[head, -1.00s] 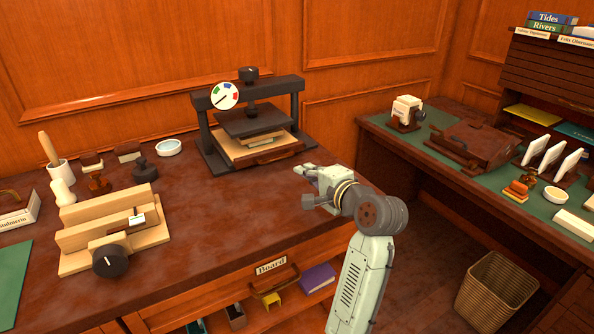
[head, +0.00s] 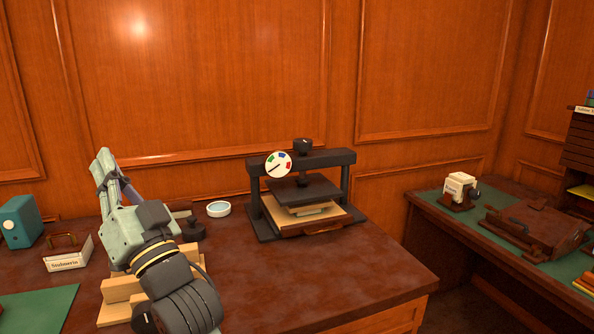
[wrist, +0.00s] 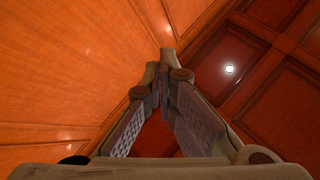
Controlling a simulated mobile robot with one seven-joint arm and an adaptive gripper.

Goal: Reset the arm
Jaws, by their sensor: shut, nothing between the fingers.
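My gripper (head: 103,158) is raised at the left of the head view, above the brown worktop (head: 395,265), with its fingers pointing up. In the wrist view my gripper (wrist: 167,58) shows its fingertips together with nothing between them. Behind the fingers that view shows only wood panelling and a small bright light. My arm hides most of the wooden block device (head: 118,290) on the worktop.
A dark press (head: 348,185) with a dial gauge (head: 278,164) stands mid-worktop, boards in it. A white dish (head: 218,209), a labelled box (head: 68,255) and a teal box (head: 20,222) are nearby. The worktop's right front is clear. A green-topped desk (head: 430,207) stands right.

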